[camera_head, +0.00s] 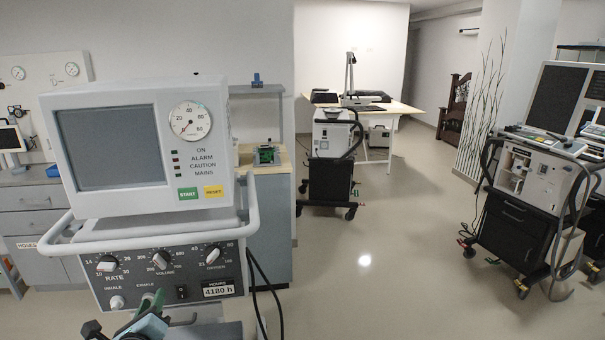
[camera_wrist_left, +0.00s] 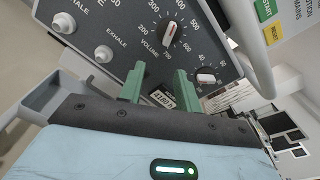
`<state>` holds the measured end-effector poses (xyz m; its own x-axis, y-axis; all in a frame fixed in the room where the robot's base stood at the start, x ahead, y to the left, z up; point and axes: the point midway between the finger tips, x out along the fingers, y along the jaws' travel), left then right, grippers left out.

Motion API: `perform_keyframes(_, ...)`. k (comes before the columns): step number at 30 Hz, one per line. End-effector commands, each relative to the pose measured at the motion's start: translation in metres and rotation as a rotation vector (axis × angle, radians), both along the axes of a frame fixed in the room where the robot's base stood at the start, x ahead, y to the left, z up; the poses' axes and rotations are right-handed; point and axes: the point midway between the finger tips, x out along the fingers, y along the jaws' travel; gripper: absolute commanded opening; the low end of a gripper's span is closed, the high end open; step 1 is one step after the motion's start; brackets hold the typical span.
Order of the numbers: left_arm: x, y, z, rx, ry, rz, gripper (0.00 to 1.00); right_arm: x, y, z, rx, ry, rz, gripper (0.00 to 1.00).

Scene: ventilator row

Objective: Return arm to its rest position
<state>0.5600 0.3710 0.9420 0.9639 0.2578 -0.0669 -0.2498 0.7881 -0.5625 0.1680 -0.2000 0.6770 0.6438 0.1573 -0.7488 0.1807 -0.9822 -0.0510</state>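My left gripper (camera_head: 152,299) shows at the bottom of the head view, in front of the lower edge of the ventilator's control panel (camera_head: 140,268). Its two green fingers also show in the left wrist view (camera_wrist_left: 158,88). They stand apart with nothing held between them. The panel (camera_wrist_left: 125,35) lies beyond the fingertips, with the volume knob (camera_wrist_left: 170,34) and the hours label (camera_wrist_left: 162,99) near them. I cannot tell whether a fingertip touches the panel. Most of my left arm is out of the head view. My right gripper is in neither view.
The ventilator's screen housing (camera_head: 145,150) and white rail (camera_head: 252,210) stand close around the gripper. Black cables (camera_head: 266,292) hang at its right. Wheeled machines stand at the middle (camera_head: 333,165) and right (camera_head: 520,200). The floor (camera_head: 385,260) between is clear.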

Motion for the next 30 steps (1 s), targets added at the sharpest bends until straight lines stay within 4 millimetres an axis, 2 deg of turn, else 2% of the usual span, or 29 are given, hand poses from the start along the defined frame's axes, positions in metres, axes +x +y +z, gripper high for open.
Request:
perform_keyframes(1,-0.013,-0.01,-0.022,-0.093,0.028,-0.011,0.34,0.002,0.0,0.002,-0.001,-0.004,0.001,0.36)
perform_keyframes(5,-0.056,-0.038,-0.083,-0.441,0.106,-0.015,0.34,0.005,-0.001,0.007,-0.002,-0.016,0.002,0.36)
perform_keyframes(9,-0.118,-0.072,-0.142,-0.861,0.191,0.046,0.34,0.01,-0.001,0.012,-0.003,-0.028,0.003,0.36)
perform_keyframes(11,-0.147,-0.086,-0.164,-1.046,0.224,0.095,0.34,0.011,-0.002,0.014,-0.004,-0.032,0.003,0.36)
perform_keyframes(15,-0.221,-0.118,-0.203,-1.474,0.275,0.269,0.34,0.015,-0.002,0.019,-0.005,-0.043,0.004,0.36)
perform_keyframes(18,-0.272,-0.138,-0.221,-1.757,0.285,0.429,0.34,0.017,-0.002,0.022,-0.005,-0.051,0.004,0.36)
perform_keyframes(21,-0.315,-0.152,-0.231,-1.985,0.269,0.592,0.34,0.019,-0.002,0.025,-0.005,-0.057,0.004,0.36)
perform_keyframes(24,-0.346,-0.161,-0.236,-2.147,0.24,0.726,0.34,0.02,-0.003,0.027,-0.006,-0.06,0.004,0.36)
perform_keyframes(27,-0.364,-0.166,-0.237,-2.242,0.215,0.81,0.34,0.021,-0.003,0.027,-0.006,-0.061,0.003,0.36)
perform_keyframes(30,-0.372,-0.168,-0.238,-2.282,0.202,0.849,0.34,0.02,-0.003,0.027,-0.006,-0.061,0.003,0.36)
